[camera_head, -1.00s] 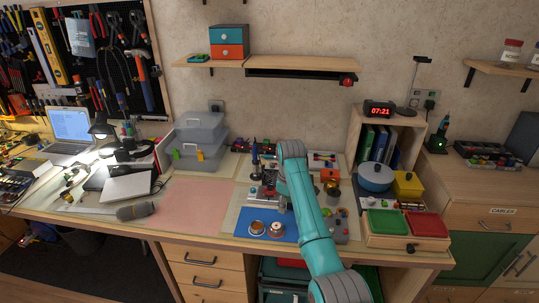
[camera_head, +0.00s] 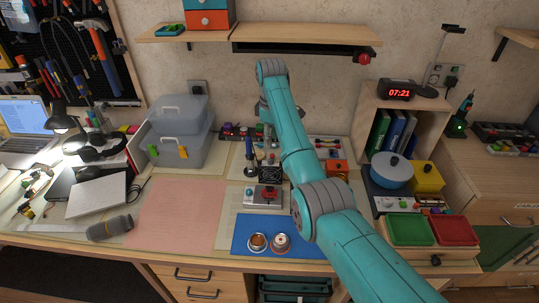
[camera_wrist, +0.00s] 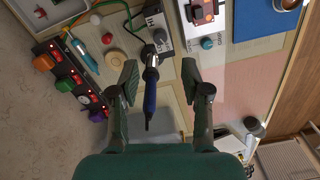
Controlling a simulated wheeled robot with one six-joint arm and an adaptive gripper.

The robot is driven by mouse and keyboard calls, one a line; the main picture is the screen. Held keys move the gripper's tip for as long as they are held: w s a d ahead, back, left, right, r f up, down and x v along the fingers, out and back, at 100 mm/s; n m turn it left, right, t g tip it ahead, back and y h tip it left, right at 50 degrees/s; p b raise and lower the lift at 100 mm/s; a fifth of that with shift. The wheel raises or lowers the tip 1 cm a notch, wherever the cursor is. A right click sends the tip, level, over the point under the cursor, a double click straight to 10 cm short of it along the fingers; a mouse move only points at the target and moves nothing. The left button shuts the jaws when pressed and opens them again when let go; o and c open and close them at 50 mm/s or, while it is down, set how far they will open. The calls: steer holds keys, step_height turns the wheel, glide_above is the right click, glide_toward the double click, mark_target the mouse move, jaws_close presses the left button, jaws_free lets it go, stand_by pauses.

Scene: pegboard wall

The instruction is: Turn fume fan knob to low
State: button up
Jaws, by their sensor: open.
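In the wrist view my gripper (camera_wrist: 160,74) is open and empty, its two dark fingers wide apart. A blue-handled soldering iron (camera_wrist: 149,92) shows between them, lower in the scene; I see no contact. In the head view the black-grilled fan (camera_head: 283,173) stands on the bench, right of the upright iron (camera_head: 249,148). My arm hides part of that area.
A power strip (camera_wrist: 68,70) with coloured plugs runs along the wall. A grey toolbox (camera_head: 182,143) stands left. A shelf (camera_head: 290,38) hangs above. The pink mat (camera_head: 175,212) is clear.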

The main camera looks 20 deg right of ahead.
mark_target(270, 160)
step_height(270, 160, down, 9)
stand_by(0.4)
jaws_close()
